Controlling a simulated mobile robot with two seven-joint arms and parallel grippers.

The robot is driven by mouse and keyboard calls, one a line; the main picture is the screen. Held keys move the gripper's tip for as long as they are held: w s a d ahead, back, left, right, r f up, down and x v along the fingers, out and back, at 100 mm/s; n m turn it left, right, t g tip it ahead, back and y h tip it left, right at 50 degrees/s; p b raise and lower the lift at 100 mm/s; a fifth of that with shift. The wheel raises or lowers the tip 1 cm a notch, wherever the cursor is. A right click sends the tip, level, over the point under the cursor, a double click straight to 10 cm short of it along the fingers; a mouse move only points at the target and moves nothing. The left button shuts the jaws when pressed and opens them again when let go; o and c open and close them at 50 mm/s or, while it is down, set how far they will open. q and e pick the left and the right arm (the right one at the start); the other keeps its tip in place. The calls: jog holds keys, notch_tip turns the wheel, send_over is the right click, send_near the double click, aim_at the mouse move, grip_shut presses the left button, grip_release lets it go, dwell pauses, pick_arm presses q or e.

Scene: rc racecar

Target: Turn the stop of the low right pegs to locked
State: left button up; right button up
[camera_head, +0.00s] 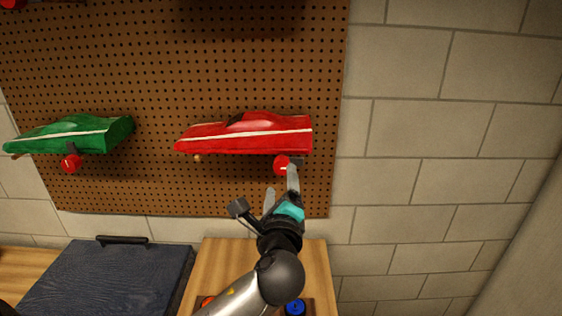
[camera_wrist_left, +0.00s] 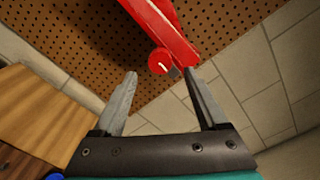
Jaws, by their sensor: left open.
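A red toy racecar (camera_head: 245,134) with a white stripe rests on pegs low at the right of the brown pegboard (camera_head: 200,60). A round red stop (camera_head: 281,165) with a white mark sits under the car's right end. It also shows in the left wrist view (camera_wrist_left: 161,61), beyond the fingers. My left gripper (camera_head: 281,182) is open just below the stop, with one fingertip overlapping the stop's right side in the head view. In the left wrist view the gripper (camera_wrist_left: 160,77) has nothing between its fingers. I cannot tell whether a finger touches the stop. My right gripper is not in view.
A green car (camera_head: 70,134) hangs on the pegboard to the left, with its own red stop (camera_head: 71,162). Below are a dark blue case (camera_head: 105,280) and a wooden surface (camera_head: 220,260) with a blue round thing (camera_head: 295,307). The block wall (camera_head: 430,130) at right is bare.

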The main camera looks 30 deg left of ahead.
aim_at(281, 168)
pick_arm(q)
jog(key=p+x, duration=0.1)
jog(key=x, duration=0.7)
jog(key=shift+w+a, duration=0.1)
jog(key=shift+w, duration=0.2)
jog(key=shift+c, duration=0.2)
grip_shut()
